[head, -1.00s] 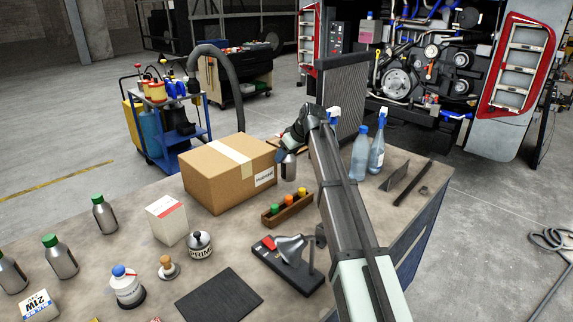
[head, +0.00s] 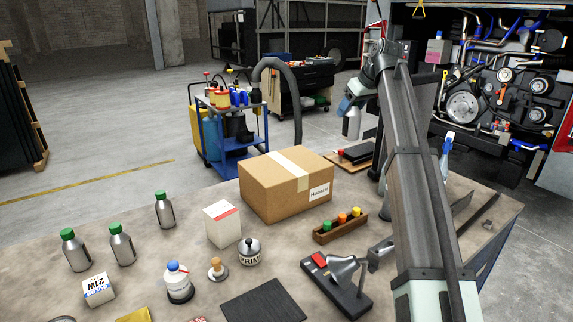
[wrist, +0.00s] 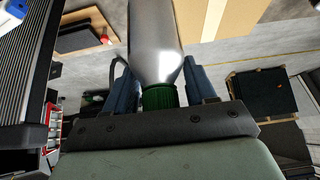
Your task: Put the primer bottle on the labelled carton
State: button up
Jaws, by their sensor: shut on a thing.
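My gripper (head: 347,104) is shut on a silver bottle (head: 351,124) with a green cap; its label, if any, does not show. In the wrist view the blue fingers close around the cap end of the bottle (wrist: 155,40). The brown carton (head: 262,190) stands closed on the bench, with pale tape across its top and a white printed label (head: 319,192) on its front right face. The held bottle is in the air, above and to the right of the carton in the head view, apart from it. The carton's top is bare.
Several similar green-capped bottles (head: 121,245) stand at the left of the bench. A white box (head: 222,225), a tin marked PRIM (head: 249,252) and a wooden rack (head: 341,228) stand before the carton. A board (head: 345,160) lies behind it.

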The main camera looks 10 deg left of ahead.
notch_tip(320, 180, up, 4)
jog(key=shift+w+f, duration=0.1)
jog(key=w+a+n, duration=0.1)
jog(key=a+n, duration=0.1)
jog(key=a, duration=2)
notch_tip(320, 180, down, 15)
jog(key=shift+d+f+g+y, duration=0.2)
jog(key=shift+d+g+y, duration=0.1)
jog(key=shift+f, duration=0.1)
jog(key=o, duration=1.3)
jog(key=v, duration=1.2)
jog(key=shift+w, duration=0.1)
